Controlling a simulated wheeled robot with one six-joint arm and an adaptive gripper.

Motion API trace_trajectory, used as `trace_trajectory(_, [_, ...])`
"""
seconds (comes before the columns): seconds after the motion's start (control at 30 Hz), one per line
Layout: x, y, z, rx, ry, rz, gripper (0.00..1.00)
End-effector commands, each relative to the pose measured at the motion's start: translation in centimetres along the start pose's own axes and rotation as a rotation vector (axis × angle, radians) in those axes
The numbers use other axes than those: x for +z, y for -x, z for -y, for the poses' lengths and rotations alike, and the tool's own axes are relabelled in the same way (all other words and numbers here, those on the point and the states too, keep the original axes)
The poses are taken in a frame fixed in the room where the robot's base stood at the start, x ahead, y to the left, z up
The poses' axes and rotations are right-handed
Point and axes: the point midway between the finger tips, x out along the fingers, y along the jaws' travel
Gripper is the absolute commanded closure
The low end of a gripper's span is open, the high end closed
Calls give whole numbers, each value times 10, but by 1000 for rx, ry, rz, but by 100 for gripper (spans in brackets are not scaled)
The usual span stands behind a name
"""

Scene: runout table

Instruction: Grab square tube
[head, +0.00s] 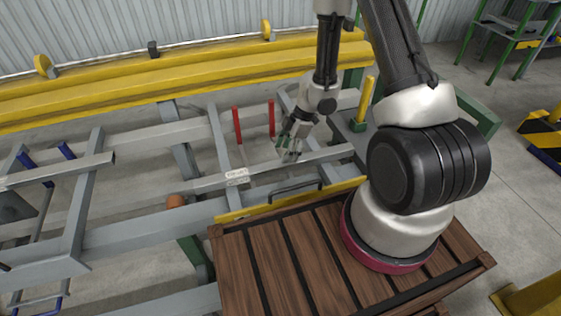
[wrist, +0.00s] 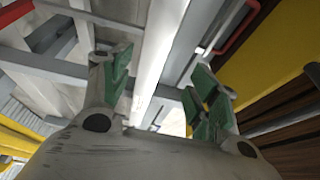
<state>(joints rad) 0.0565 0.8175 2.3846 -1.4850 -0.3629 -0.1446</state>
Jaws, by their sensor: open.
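A long pale grey square tube (head: 265,170) lies across the runout frame, with small white labels near its middle. My gripper (head: 290,154) is over the tube's right part, pointing down, with its green-padded fingers apart. In the wrist view, the pale tube (wrist: 163,55) runs lengthwise between the two open fingertips (wrist: 160,72), one finger on each side. I cannot tell whether the fingers touch it or how far down they reach. Nothing is held.
Yellow beams (head: 180,80) run along the back. Two red posts (head: 238,125) stand behind the tube. A black handle (head: 295,188) and a yellow edge strip (head: 240,214) lie nearer me. A slatted wooden deck (head: 270,265) is in front. Another grey bar (head: 60,171) lies at left.

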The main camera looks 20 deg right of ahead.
Motion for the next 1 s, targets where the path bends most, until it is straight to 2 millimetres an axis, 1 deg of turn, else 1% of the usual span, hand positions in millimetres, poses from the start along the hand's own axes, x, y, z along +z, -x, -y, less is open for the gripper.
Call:
trace_trajectory(0.07, [-6,-4,0,1,8,-25,39])
trace_trajectory(0.13, [-9,-12,-1,2,10,-35,39])
trace_trajectory(0.37, [-5,-35,-4,4,11,-32,39])
trace_trajectory(0.5, [1,-58,-10,3,10,-32,39])
trace_trajectory(0.6, [0,-71,-10,4,10,-31,39])
trace_trajectory(0.7, [0,-77,-10,5,11,-31,39])
trace_trajectory(0.9, [0,-78,-10,6,11,-30,39])
trace_trajectory(0.93, [0,-78,-10,6,10,-30,41])
trace_trajectory(1.0, [0,-78,-10,6,10,-30,54])
